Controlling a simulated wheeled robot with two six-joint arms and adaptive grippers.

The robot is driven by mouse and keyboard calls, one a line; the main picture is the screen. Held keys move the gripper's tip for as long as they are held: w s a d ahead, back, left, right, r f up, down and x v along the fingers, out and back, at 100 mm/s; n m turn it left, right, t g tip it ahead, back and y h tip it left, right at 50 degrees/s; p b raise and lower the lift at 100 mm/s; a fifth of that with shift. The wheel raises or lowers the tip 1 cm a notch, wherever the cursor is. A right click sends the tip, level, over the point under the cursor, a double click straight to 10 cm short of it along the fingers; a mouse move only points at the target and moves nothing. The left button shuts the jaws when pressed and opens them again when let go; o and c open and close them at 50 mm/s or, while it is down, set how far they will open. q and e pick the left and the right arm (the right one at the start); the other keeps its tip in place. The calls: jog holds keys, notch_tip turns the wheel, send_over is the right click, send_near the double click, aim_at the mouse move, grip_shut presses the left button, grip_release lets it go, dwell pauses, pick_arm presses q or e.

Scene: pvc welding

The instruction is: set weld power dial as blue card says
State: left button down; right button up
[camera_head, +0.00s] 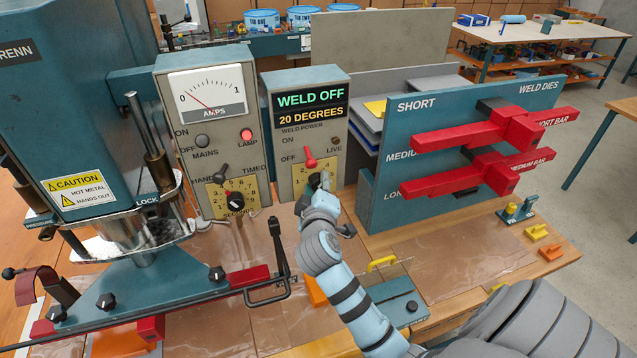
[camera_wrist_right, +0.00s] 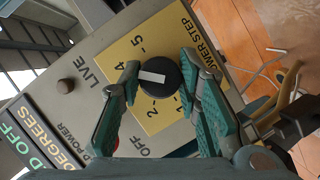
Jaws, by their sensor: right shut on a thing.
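The weld power dial (camera_wrist_right: 160,77) is a black round knob with a white bar on a yellow scale plate (camera_wrist_right: 148,128). The bar points roughly toward the 4; a finger covers the scale around the 3. My right gripper (camera_wrist_right: 160,80) has its fingers around the knob, one on each side. In the head view my right gripper (camera_head: 322,188) hides much of the dial on the weld box (camera_head: 300,88). The box display reads WELD OFF and 20 DEGREES. I make out no blue card in either view. My left gripper is not in view.
A red lever switch (camera_head: 309,160) sits just above the dial. The AMPS meter box (camera_head: 208,137) stands at its left. The weld dies rack (camera_head: 378,205) with red bars is close on the right. A blue case (camera_head: 395,303) lies in front.

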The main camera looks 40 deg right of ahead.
jog(key=shift+f, duration=0.1)
dwell(0.3)
jog(key=o, duration=1.1)
jog(key=shift+o, duration=0.2)
jog(key=v, duration=0.7)
jog(key=shift+s+a, duration=0.25)
jog(key=shift+w+d, duration=0.1)
jog(key=shift+d, duration=0.05)
